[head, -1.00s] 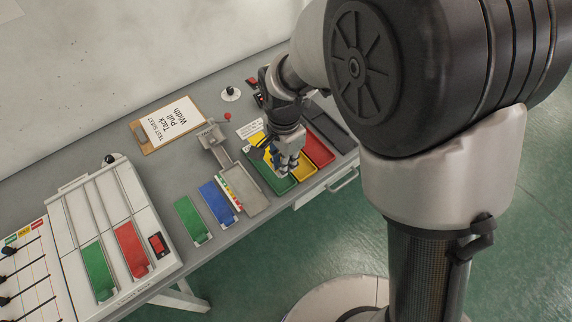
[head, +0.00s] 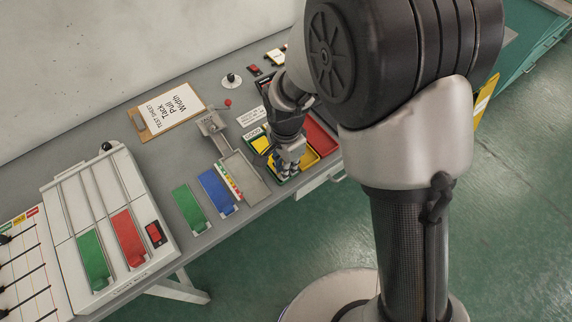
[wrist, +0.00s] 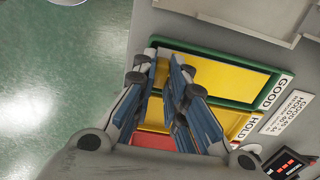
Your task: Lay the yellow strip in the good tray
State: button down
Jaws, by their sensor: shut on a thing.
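The yellow strip (wrist: 230,77) shows as a broad flat yellow piece over the inside of the green tray marked GOOD (wrist: 205,50) in the wrist view. I cannot tell whether it rests on the tray's floor or is just above it. My gripper (wrist: 166,62) is shut on the strip at its left end, low over the tray. In the head view my gripper (head: 286,168) is over the trays, with part of the yellow strip (head: 262,144) showing at the tray's far end. My gripper hides much of the good tray there.
The yellow tray marked HOLD (wrist: 222,121) lies right beside the good tray, then a red tray (head: 320,135). A grey metal plate (head: 246,180), a blue strip (head: 216,191) and a green strip (head: 190,208) lie to the left. A clipboard (head: 168,116) is behind.

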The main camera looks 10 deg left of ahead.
jog(key=shift+f, duration=0.25)
jog(key=c, duration=1.6)
grip_release()
jog(key=shift+r, duration=0.1)
notch_tip(320, 180, up, 13)
jog(key=p, duration=0.4)
jog(key=shift+f, duration=0.2)
jog(key=shift+d+r, duration=0.1)
